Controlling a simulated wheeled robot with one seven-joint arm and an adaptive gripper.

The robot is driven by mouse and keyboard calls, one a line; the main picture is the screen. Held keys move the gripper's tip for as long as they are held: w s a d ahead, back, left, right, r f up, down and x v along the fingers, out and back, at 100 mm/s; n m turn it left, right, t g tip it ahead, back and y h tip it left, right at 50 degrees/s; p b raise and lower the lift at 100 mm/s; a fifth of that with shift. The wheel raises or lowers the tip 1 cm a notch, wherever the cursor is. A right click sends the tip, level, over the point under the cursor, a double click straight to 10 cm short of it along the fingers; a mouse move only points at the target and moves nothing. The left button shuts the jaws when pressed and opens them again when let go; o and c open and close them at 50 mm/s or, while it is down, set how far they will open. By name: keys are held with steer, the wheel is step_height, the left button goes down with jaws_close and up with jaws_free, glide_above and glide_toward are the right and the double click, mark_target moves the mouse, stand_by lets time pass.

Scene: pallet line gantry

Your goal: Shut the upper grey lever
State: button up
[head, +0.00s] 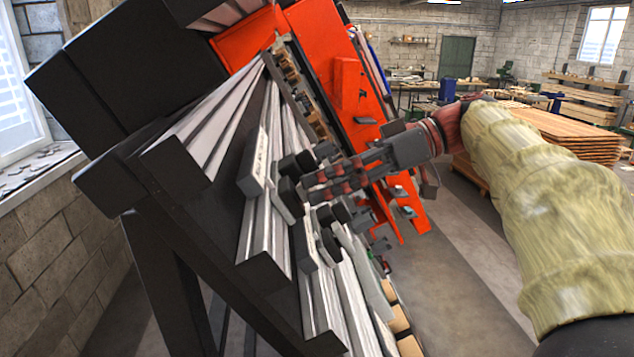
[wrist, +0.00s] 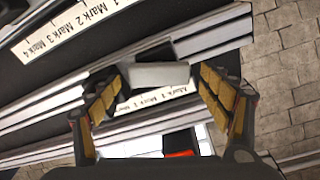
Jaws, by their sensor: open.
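A grey block (wrist: 160,75), which looks like a lever end, sits on a dark mount at a rail in the wrist view. My gripper (wrist: 157,88) is open, with one yellow-padded finger on each side of the block; I cannot tell whether either touches it. In the head view my gripper (head: 309,187) reaches in from the right to the sloping rails, close to black round knobs (head: 290,165). A grey plate (head: 255,162) with small lettering is just left of the knobs. I cannot tell for sure which part is the upper lever; the gripper partly hides this area.
Long sloping metal rails (head: 262,240) on a black frame run beside the gripper. An orange panel (head: 350,95) stands behind the arm. Strips marked "Mark" (wrist: 75,22) lie along the rails. Open floor (head: 480,270) is to the right, with stacked boards (head: 560,135) beyond.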

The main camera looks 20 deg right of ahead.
steer(key=shift+w+a+f, duration=0.1)
steer(key=shift+a+f, duration=0.05)
steer(key=shift+a, duration=0.1)
steer(key=shift+c, duration=0.5)
steer(key=c, duration=1.1)
